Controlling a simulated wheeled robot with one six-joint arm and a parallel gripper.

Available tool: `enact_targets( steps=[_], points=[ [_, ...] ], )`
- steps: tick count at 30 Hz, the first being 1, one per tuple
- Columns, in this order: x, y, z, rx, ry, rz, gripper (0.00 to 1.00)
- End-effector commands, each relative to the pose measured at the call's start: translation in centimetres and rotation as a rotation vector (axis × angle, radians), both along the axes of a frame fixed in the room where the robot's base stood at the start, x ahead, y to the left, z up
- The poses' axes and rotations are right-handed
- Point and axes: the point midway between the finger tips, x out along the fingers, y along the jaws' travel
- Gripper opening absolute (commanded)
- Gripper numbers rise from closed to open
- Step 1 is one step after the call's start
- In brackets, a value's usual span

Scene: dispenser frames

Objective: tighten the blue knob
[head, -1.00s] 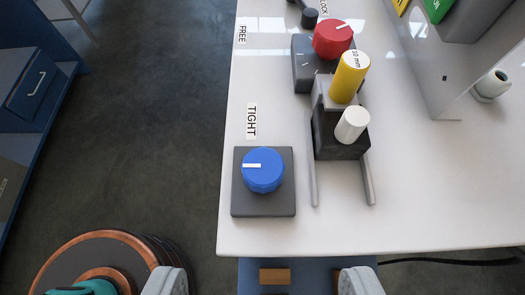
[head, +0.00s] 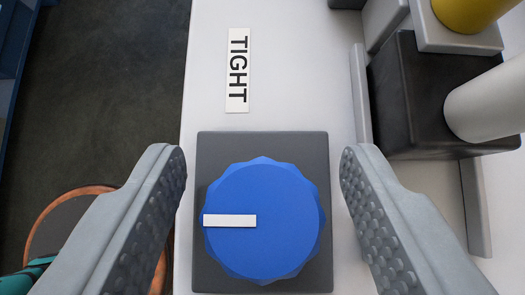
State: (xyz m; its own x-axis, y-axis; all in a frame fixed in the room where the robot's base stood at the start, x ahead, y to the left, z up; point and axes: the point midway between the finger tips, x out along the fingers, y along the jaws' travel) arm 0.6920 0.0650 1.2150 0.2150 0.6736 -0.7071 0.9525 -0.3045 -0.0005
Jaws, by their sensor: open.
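The blue knob (head: 275,215) with ridged sides sits on a dark grey square base (head: 225,150) on the white table. Its white pointer mark (head: 230,221) points left in the picture. A white label reading TIGHT (head: 237,70) lies on the table beyond the base. My gripper (head: 263,165) is open, with one studded finger on the left and one on the right of the knob. Gaps show between the fingers and the knob, so neither appears to touch it. How high the fingertips are above the base is hard to tell.
To the right stands a black block (head: 405,95) with a white cylinder (head: 490,100) and a yellow cylinder (head: 468,12), flanked by grey rails (head: 362,95). The table's left edge runs close to the base, with dark floor (head: 110,80) beyond.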

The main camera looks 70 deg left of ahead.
Motion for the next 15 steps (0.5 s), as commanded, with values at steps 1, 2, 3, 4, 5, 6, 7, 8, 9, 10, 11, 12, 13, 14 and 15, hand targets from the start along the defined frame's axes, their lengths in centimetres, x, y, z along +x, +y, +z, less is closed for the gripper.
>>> enact_targets(
  steps=[1,2,3,4,5,6,7,8,9,10,11,12,13,14,15],
  points=[
    [0.01,0.06,-0.06,0.0,0.0,0.0,0.54],
    [0.02,0.07,-0.06,0.0,0.0,0.0,0.54],
    [0.02,0.06,-0.06,0.0,0.0,0.0,0.54],
    [0.02,0.05,-0.06,0.0,0.0,0.0,0.54],
    [0.02,0.05,-0.06,0.0,0.0,0.0,0.54],
    [0.02,0.04,-0.05,0.0,0.0,0.0,0.54],
    [0.02,0.04,-0.05,0.0,0.0,0.0,0.54],
    [0.02,0.04,-0.05,0.0,0.0,0.0,0.5],
    [0.02,0.04,-0.04,0.0,0.0,0.0,0.42],
    [0.02,0.04,-0.04,0.0,0.0,0.0,0.36],
    [0.02,0.04,-0.04,0.0,0.0,0.0,0.3],
    [0.02,0.04,-0.04,0.0,0.0,0.0,0.22],
    [0.03,0.03,-0.04,0.0,0.0,0.0,0.17],
    [0.02,0.03,-0.04,0.0,0.0,0.0,0.11],
    [0.03,0.03,-0.04,0.0,0.0,0.0,0.09]
  ],
)
